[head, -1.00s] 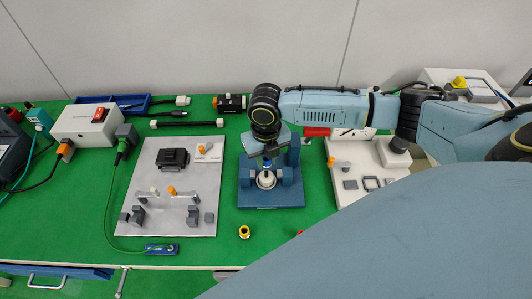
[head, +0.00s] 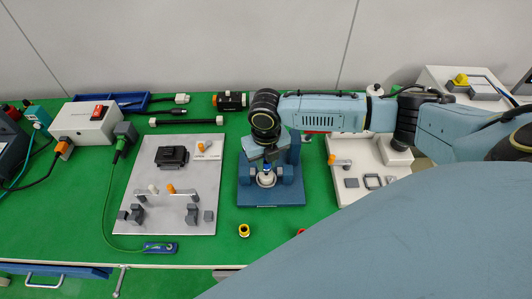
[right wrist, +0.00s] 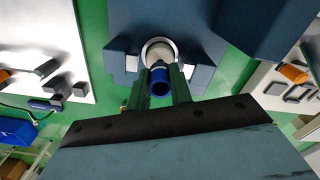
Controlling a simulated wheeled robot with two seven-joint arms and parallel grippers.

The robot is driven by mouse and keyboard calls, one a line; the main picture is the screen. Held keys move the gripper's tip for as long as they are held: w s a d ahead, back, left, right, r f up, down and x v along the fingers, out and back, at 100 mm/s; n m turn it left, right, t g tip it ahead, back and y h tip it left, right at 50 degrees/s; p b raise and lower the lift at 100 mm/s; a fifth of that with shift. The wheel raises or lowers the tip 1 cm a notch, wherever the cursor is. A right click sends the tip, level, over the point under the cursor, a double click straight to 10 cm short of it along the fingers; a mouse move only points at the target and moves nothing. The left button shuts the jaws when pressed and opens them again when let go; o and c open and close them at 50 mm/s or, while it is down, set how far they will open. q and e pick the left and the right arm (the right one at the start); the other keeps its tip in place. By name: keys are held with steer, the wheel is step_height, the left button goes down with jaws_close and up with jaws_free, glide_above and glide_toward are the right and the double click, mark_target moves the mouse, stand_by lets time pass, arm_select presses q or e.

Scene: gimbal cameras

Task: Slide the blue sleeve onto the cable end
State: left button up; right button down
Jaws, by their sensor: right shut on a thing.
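The blue sleeve (right wrist: 159,84) is a short hollow tube, held between the two fingers of my right gripper (right wrist: 160,88) in the right wrist view. It also shows small under the wrist in the head view (head: 267,167). The pale cable end (right wrist: 157,54) stands in a round seat of the dark blue fixture (head: 270,196), directly beneath the sleeve. Sleeve and cable end look lined up and very close. I cannot tell whether the sleeve is around the tip or just above it. My left gripper is not in view.
Blue blocks of the fixture (head: 293,155) rise close beside the gripper. A grey plate with clamps (head: 180,215) lies to the left, a white panel (head: 370,150) to the right. A yellow-and-black ring (head: 244,231) lies in front on the green mat.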

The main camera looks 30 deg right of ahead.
steer(key=shift+f+b, duration=0.5)
steer(key=shift+f, duration=0.6)
steer(key=c, duration=1.2)
jaws_free()
steer(key=shift+o, duration=0.2)
steer(key=shift+r, duration=0.1)
step_height(320, 180, up, 13)
steer(key=p, duration=0.1)
steer(key=shift+r, duration=0.15)
